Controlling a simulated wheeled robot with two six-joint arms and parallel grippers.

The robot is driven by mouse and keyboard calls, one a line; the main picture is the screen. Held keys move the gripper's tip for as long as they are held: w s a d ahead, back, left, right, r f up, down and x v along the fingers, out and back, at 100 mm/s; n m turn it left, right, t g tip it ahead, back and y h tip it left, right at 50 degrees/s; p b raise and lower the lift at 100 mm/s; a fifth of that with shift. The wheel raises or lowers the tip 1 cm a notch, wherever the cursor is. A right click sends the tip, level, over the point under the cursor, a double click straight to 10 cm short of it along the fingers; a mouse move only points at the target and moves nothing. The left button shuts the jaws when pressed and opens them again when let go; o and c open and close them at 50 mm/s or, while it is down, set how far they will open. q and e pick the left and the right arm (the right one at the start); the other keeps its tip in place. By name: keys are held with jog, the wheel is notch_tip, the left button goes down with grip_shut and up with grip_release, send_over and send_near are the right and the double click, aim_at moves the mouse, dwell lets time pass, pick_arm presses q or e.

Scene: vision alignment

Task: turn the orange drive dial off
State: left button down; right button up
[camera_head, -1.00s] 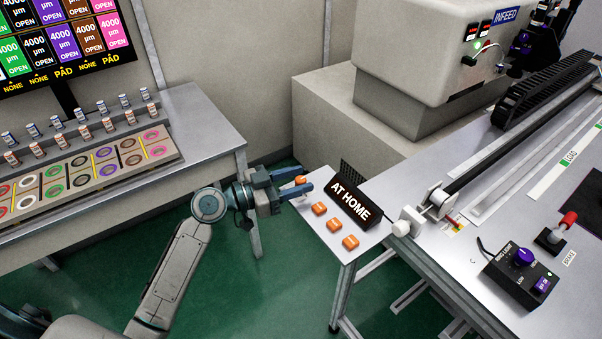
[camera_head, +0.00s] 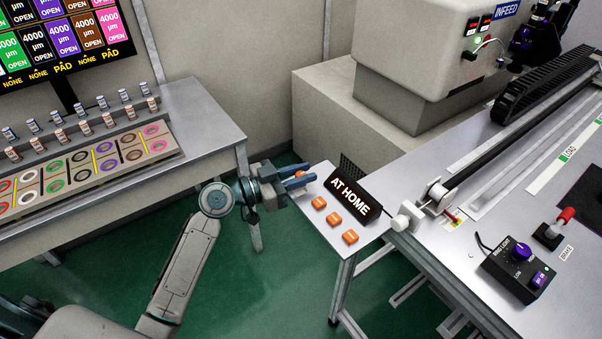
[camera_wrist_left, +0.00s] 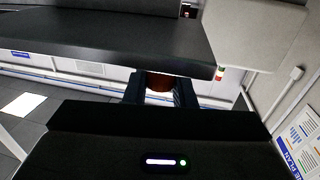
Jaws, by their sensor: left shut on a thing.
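A row of small orange pieces stands on a small grey table (camera_head: 312,219) in the head view. Three show clearly, at the near (camera_head: 350,237), middle (camera_head: 334,219) and far (camera_head: 319,202) places. A fourth orange piece, which I take as the orange drive dial (camera_head: 300,174), is partly hidden at the table's far left corner. My left gripper (camera_head: 302,178) is shut on it, with its blue fingers on either side. In the left wrist view a dark orange-brown patch of the dial (camera_wrist_left: 160,82) shows between the fingers. Its setting cannot be read. My right gripper is not in view.
An "AT HOME" sign (camera_head: 352,200) stands beside the orange pieces. A larger machine table (camera_head: 450,250) is to the right, with a ring light box (camera_head: 517,267) and a red-handled lever (camera_head: 566,215). A bench with coloured rings (camera_head: 200,115) is at left.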

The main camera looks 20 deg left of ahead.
pick_arm(q)
jog(key=shift+t, duration=0.3)
jog(key=shift+n+t+y, duration=0.6)
jog(key=shift+n+y, duration=0.2)
jog(key=shift+y, duration=0.1)
jog(key=n+t+y+p, duration=0.1)
jog(key=n+t+y, duration=0.1)
jog(key=shift+r+y+p, duration=0.15)
jog(key=shift+y+p, duration=0.2)
jog(key=shift+y, duration=0.05)
jog(key=n+t+y+p, duration=0.1)
jog(key=n+y+p, duration=0.1)
jog(key=y, duration=0.1)
jog(key=shift+n+y, duration=0.3)
jog(key=shift+n+t+y+p, duration=0.4)
jog(key=shift+n+y+p, duration=0.15)
jog(key=shift+y, duration=0.15)
jog(key=c, duration=1.3)
grip_release()
jog(key=shift+o, duration=0.2)
